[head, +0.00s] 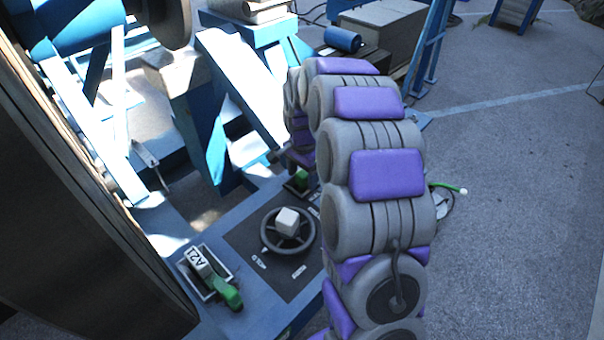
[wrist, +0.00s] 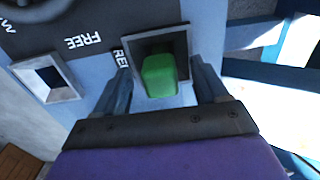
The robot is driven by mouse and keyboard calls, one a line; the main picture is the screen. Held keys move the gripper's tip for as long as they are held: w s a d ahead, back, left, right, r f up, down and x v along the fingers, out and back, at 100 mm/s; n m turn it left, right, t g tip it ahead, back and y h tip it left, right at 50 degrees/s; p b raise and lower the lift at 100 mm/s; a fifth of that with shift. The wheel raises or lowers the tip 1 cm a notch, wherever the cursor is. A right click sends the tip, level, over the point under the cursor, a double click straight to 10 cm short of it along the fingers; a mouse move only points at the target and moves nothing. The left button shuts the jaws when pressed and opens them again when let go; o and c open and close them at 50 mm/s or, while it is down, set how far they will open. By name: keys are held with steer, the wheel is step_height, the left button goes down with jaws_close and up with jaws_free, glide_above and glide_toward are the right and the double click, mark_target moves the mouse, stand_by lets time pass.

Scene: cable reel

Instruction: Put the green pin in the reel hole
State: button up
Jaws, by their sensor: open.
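In the wrist view, my gripper (wrist: 162,92) is open. Its two dark fingers are on either side of a green pin (wrist: 160,76), with gaps showing between them and it. The pin's green end sits in a square metal-framed hole (wrist: 152,46) beside partly hidden lettering. How deep it sits cannot be told. In the head view, a green piece (head: 299,181) shows low beside my arm, and my gripper is mostly hidden there. Another green piece (head: 229,292) is at a light-framed holder with an "A21" tag (head: 200,261).
A second square frame (wrist: 46,78) near the "FREE" lettering looks empty. A handwheel (head: 287,230) with a white block at its hub stands on the dark panel. Blue frame beams (head: 240,85) rise behind it, with a large dark drum on the left. Open floor (head: 520,200) lies right.

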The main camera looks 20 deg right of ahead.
steer(key=shift+r, duration=0.1)
step_height(320, 180, up, 17)
steer(key=p, duration=0.2)
stand_by(0.6)
steer(key=s+a+f+n+b, duration=0.1)
steer(key=s+a+f+n, duration=0.1)
steer(key=s, duration=1)
steer(key=s+a+f+n+g+b, duration=0.1)
steer(key=s+a+f+n, duration=0.2)
steer(key=s, duration=0.9)
steer(key=s+a+f+n+b, duration=0.1)
steer(key=s+a+f+n, duration=0.2)
steer(key=s, duration=1)
steer(key=a+n, duration=0.3)
steer(key=n, duration=0.2)
steer(key=shift+n+g, duration=0.3)
steer(key=shift+g, duration=0.1)
